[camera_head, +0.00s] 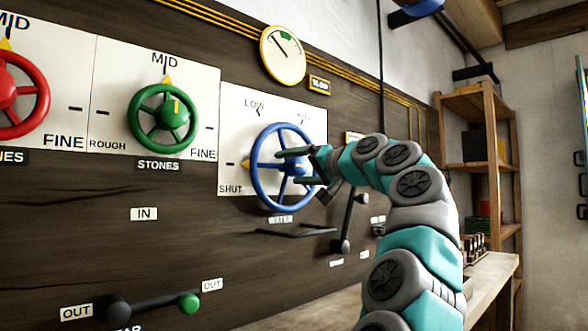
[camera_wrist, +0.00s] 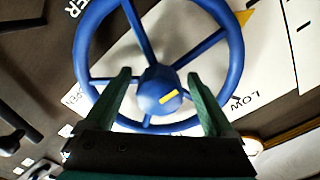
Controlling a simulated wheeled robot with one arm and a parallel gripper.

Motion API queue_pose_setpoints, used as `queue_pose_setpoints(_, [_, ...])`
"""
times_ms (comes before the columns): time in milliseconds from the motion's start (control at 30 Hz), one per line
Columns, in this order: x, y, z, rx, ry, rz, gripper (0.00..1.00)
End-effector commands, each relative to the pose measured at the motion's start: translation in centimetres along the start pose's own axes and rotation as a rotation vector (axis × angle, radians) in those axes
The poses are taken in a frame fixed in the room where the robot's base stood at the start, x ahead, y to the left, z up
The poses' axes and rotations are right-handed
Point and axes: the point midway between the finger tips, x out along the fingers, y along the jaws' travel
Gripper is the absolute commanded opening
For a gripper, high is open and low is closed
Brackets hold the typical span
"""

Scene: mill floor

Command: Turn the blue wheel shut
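The blue wheel (camera_head: 254,190) is mounted on a white dial plate on the dark wall panel, above a "WATER" label. A yellow pointer (camera_head: 245,163) at its left rim points at the black mark just above "SHUT"; "LOW" is at the upper left of the dial. My gripper (camera_head: 286,168) is in front of the wheel with its fingers apart. In the wrist view the blue wheel (camera_wrist: 235,60) fills the upper middle, and the open fingers of my gripper (camera_wrist: 159,75) lie on either side of its hub. I cannot tell whether they touch the spokes.
A green wheel (camera_head: 134,110) and a red wheel (camera_head: 42,100) are to the left. A round gauge (camera_head: 283,55) is above. A lever with a dark knob (camera_head: 342,246) is below right of the blue wheel. A green-knobbed lever (camera_head: 188,303) is low left. Wooden shelves (camera_head: 492,150) stand right.

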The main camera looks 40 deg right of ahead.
Motion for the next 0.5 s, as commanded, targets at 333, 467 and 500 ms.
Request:
queue_pose_setpoints(333, [-0.5, 0.0, 0.0, 0.000, 0.002, -0.001, 0.89])
queue_pose_setpoints(467, [-1.5, 0.0, 0.0, 0.000, 0.003, -0.002, 0.89])
queue_pose_setpoints(500, [-1.9, 0.0, 0.0, 0.000, 0.002, -0.002, 0.89])
